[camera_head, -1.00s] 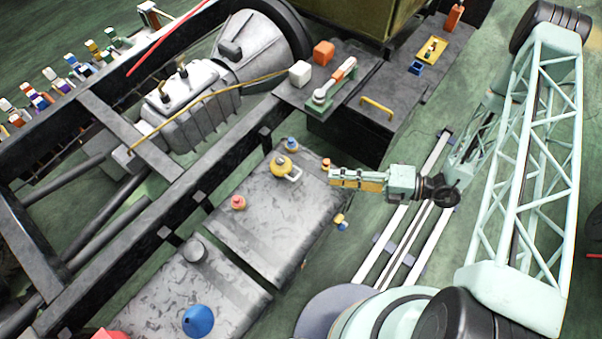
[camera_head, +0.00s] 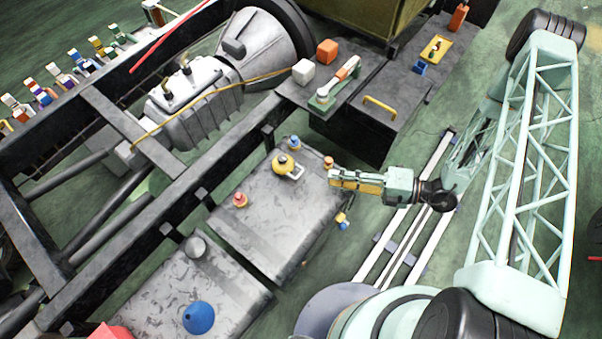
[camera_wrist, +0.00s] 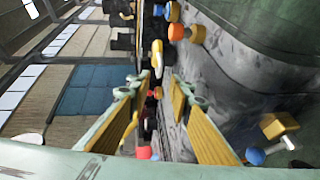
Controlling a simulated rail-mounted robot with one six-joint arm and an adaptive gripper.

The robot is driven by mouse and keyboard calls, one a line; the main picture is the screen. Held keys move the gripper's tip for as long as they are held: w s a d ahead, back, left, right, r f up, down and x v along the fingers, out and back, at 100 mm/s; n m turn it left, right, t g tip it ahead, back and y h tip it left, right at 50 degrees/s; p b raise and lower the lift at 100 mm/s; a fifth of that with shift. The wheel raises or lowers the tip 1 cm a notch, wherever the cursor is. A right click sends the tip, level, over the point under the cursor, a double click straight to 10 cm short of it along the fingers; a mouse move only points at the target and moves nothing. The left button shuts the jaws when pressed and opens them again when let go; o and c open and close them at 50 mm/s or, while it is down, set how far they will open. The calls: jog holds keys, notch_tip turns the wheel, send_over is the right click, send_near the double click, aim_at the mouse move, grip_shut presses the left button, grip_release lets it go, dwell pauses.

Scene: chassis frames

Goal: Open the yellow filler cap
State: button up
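The yellow filler cap (camera_head: 283,166) with a pale loop handle sits on top of the grey tank (camera_head: 262,222), left of my gripper. My gripper (camera_head: 331,178) hovers by the tank's right edge, level and pointing left, apart from the cap. In the wrist view, its two yellow-padded fingers (camera_wrist: 160,92) stand wide apart with nothing held between them. A yellow piece that looks like the cap (camera_wrist: 157,58) shows beyond the fingertips, partly cut off by the tight angle.
A blue knob (camera_head: 294,142), an orange knob (camera_head: 328,161) and a red knob (camera_head: 240,200) stand around the cap. A yellow-and-blue fitting (camera_head: 342,220) juts from the tank's side.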

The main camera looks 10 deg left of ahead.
aim_at(301, 173)
jog(key=shift+w+a+f+b, duration=0.15)
jog(key=shift+a+f, duration=0.25)
jog(key=shift+a, duration=1.7)
jog(key=shift+w+a+f+b, duration=0.1)
jog(key=shift+w+a+f, duration=0.2)
jog(key=shift+a, duration=1.75)
jog(key=shift+w+a+f+b, duration=0.1)
jog(key=shift+a+f, duration=0.35)
jog(key=shift+a, duration=1.65)
jog(key=shift+c, duration=0.2)
grip_shut()
